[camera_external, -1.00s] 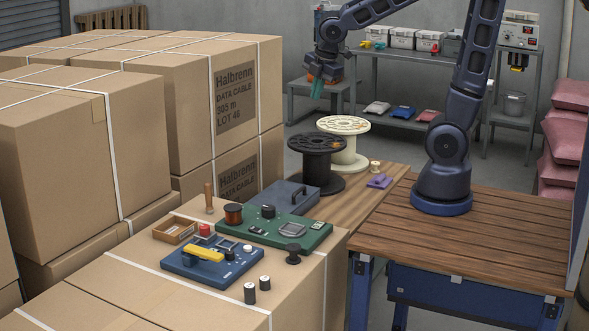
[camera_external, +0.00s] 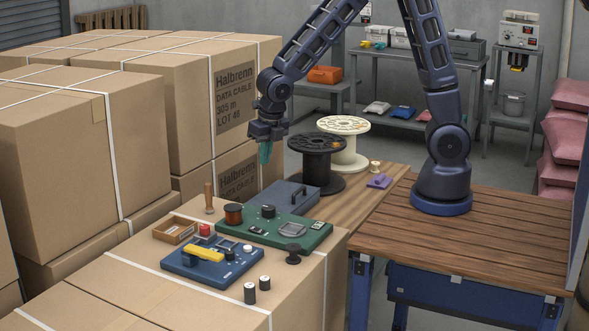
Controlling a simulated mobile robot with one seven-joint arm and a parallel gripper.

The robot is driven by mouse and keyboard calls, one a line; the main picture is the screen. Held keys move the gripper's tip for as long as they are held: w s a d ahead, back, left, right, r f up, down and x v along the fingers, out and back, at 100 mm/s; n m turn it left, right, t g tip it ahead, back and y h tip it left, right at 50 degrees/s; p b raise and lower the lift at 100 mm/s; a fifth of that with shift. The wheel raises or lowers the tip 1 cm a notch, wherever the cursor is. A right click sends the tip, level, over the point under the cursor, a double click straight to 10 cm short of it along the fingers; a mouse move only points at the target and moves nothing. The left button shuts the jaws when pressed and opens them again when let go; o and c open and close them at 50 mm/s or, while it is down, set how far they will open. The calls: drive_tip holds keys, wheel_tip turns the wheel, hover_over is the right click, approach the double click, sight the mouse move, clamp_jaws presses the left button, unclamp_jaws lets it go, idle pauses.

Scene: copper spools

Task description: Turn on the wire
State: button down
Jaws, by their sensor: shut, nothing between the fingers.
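My gripper (camera_external: 265,153), with teal fingers, is shut and empty. It hangs pointing down in front of the stacked cartons, above and behind the boards. A blue board (camera_external: 228,270) with a yellow lever-like bar (camera_external: 204,253) lies on the front carton. The bar lies low across the board; whether it is on or off I cannot tell. Behind it is a green board (camera_external: 311,242) with a black knob (camera_external: 268,211). A copper-wound spool (camera_external: 233,213) stands at the green board's left end. A red button (camera_external: 204,230) sits near the blue board's back edge.
A wooden tray (camera_external: 174,236), a wooden-handled tool (camera_external: 209,198), black cylinders (camera_external: 250,293) and a black knob-like piece (camera_external: 293,254) surround the boards. A grey case (camera_external: 291,195), a black reel (camera_external: 317,160) and a cream reel (camera_external: 344,126) stand behind. Tall cartons (camera_external: 150,90) rise at left.

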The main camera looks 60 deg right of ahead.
sight(253, 228)
drive_tip(key=a+f+n, duration=0.3)
drive_tip(key=a+f, duration=0.1)
drive_tip(key=a, duration=0.1)
drive_tip(key=shift+s+n, duration=0.35)
drive_tip(key=shift+n, duration=0.05)
drive_tip(key=shift+f, duration=0.15)
drive_tip(key=f, duration=0.4)
drive_tip(key=w+f, duration=0.1)
drive_tip(key=f, duration=0.4)
drive_tip(key=w+f, duration=0.1)
drive_tip(key=f, duration=0.3)
drive_tip(key=shift+f, duration=0.3)
drive_tip(key=shift+f, duration=0.1)
